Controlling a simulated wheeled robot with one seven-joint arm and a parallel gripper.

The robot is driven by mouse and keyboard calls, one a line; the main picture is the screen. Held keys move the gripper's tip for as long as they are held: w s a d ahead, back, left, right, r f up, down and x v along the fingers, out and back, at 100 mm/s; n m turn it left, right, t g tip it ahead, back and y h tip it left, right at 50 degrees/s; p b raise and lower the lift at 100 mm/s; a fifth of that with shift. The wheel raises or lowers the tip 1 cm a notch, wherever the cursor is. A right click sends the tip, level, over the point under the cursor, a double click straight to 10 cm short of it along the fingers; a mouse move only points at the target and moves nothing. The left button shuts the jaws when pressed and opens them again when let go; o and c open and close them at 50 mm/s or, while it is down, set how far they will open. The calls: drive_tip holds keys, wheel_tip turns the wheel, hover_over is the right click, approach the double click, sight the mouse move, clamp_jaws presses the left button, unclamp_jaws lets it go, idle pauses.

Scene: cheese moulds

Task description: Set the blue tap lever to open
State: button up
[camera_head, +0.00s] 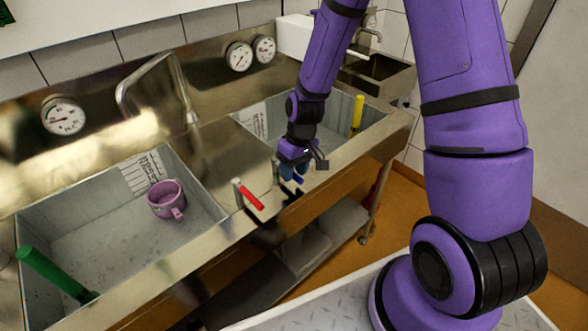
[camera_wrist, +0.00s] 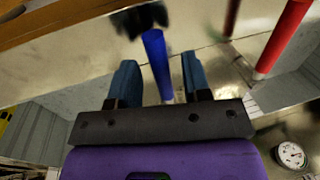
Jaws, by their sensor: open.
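The blue tap lever (camera_wrist: 155,55) stands out between the two blue fingers of my gripper (camera_wrist: 158,70) in the wrist view. A gap shows on each side of the lever, so the fingers are apart and around it without visibly gripping it. In the head view my gripper (camera_head: 302,165) hangs over the front rim between the two basins. There the lever (camera_head: 298,180) shows only in small part below the gripper; the rest is hidden. Whether the lever is at open or shut cannot be told.
A red lever (camera_head: 250,194) is close to the left; it also shows in the wrist view (camera_wrist: 284,38). A yellow handle (camera_head: 357,114) stands in the right basin (camera_head: 338,110).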

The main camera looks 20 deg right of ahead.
clamp_jaws()
